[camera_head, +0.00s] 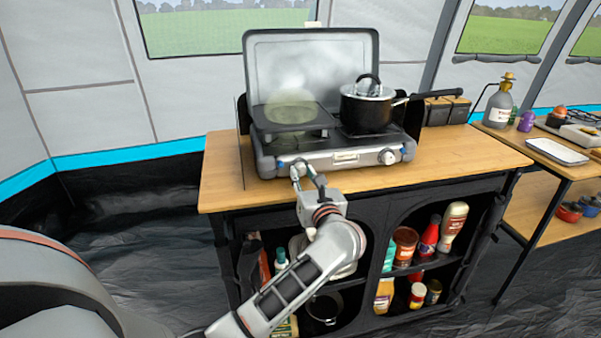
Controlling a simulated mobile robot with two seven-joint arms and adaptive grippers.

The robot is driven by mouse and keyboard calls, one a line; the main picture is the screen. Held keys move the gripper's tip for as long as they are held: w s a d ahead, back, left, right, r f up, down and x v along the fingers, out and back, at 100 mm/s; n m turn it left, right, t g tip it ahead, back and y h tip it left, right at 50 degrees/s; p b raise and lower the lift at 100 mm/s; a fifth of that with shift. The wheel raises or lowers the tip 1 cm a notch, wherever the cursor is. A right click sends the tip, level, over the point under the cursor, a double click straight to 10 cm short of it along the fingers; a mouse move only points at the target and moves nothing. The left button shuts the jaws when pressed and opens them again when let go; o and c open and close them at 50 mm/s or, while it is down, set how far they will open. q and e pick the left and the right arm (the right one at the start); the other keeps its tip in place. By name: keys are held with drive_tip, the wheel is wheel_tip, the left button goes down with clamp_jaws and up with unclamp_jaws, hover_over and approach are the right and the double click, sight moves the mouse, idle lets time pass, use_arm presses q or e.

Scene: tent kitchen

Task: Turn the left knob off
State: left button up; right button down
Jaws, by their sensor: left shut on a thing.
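The camping stove (330,154) stands on the wooden counter with its lid raised. Its right knob (388,157) shows plainly on the front panel. My left gripper (303,172) is at the left end of the front panel, shut on the left knob, which its fingers mostly hide. The left burner (292,116) has a faint pale haze above it and no pot. I cannot read the left knob's angle. My right gripper is not in view.
A lidded black pot (366,106) sits on the right burner, its handle pointing right. The counter (460,150) has bare wood right of the stove. Shelves below hold several bottles and jars. A side table with a tray (556,151) and a grey bottle (498,105) are at the right.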

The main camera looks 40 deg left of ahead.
use_arm(q)
drive_tip(key=shift+r+m+p, duration=0.3)
drive_tip(key=shift+m+p, duration=0.35)
drive_tip(key=shift+m, duration=0.35)
drive_tip(key=shift+m+p, duration=0.7)
drive_tip(key=shift+m, duration=0.2)
drive_tip(key=m+p, duration=0.3)
drive_tip(key=shift+m, duration=0.3)
drive_tip(key=shift+f+m+t+p, duration=0.2)
drive_tip(key=shift+m+t+p, duration=0.1)
drive_tip(key=shift+m+p, duration=0.75)
drive_tip(key=shift+m, duration=0.25)
drive_tip(key=shift+f+m, duration=0.15)
drive_tip(key=shift+m, duration=0.25)
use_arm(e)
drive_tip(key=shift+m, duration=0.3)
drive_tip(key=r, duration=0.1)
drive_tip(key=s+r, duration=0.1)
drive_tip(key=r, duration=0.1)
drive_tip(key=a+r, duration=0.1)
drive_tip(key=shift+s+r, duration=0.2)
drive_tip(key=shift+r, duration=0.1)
use_arm(q)
drive_tip(key=shift+p, duration=0.35)
drive_tip(key=shift+f, duration=0.1)
